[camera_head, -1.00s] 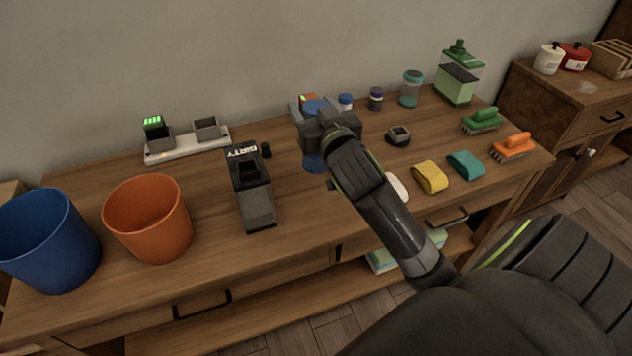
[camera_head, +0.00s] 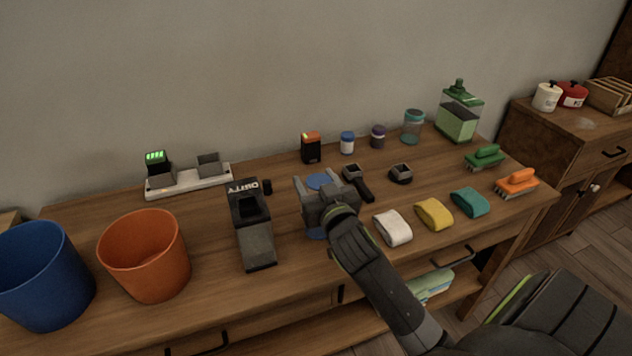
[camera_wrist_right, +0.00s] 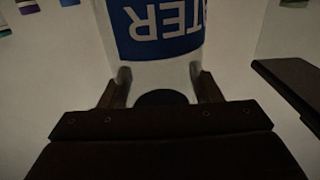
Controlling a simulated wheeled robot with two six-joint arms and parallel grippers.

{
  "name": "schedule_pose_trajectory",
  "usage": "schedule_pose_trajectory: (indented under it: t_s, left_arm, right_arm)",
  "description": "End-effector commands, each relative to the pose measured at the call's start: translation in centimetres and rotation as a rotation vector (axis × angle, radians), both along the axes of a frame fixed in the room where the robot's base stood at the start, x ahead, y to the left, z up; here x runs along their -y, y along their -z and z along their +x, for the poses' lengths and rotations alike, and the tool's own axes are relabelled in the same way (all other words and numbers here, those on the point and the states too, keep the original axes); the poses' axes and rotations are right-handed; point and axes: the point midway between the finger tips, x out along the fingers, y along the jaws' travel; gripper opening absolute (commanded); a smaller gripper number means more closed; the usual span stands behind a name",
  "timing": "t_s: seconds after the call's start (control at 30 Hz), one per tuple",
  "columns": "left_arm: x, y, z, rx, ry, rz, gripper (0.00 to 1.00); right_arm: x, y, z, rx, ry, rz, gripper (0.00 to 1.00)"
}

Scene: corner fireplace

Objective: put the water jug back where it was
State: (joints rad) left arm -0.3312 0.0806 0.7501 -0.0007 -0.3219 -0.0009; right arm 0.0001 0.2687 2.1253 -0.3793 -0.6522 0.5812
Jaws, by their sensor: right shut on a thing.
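The water jug shows in the right wrist view as a clear body with a blue label (camera_wrist_right: 160,42) whose letters "TER" appear upside down. My right gripper (camera_wrist_right: 158,80) has one finger on each side of the jug and is shut on it. In the head view the right gripper (camera_head: 322,192) is over the front middle of the table and hides most of the jug. Only the jug's blue top (camera_head: 319,180) and a bit of blue below the gripper show. I cannot tell whether the jug touches the table. My left gripper is not in view.
A grey "DIRTY" container (camera_head: 253,228) stands close left of the gripper. A dark handled tool (camera_head: 357,182) and a white band (camera_head: 393,228) lie close on its right. An orange bin (camera_head: 146,255) and a blue bin (camera_head: 42,275) are at left. Small jars (camera_head: 347,142) stand behind.

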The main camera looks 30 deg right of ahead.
Motion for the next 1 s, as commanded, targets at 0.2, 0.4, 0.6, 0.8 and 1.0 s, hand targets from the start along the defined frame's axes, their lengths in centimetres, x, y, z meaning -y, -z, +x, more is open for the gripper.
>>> schedule_pose_trajectory:
  t_s: [0.2,0.4,0.6,0.8,1.0]
  left_arm:
    - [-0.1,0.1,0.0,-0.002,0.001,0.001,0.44]
    - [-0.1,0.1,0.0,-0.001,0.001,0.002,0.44]
    - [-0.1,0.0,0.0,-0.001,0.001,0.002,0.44]
    - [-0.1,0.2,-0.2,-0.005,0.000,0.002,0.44]
    - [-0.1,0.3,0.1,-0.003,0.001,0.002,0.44]
  right_arm:
    - [0.0,0.2,0.0,-0.001,0.000,0.000,0.80]
    - [0.0,0.2,0.0,-0.001,0.000,0.000,0.80]
    - [-0.1,-0.1,-0.5,-0.003,0.001,0.002,0.80]
    - [-0.9,0.0,-4.0,-0.003,0.001,0.005,0.80]
    - [-1.9,0.0,-8.0,-0.003,0.001,0.006,0.80]
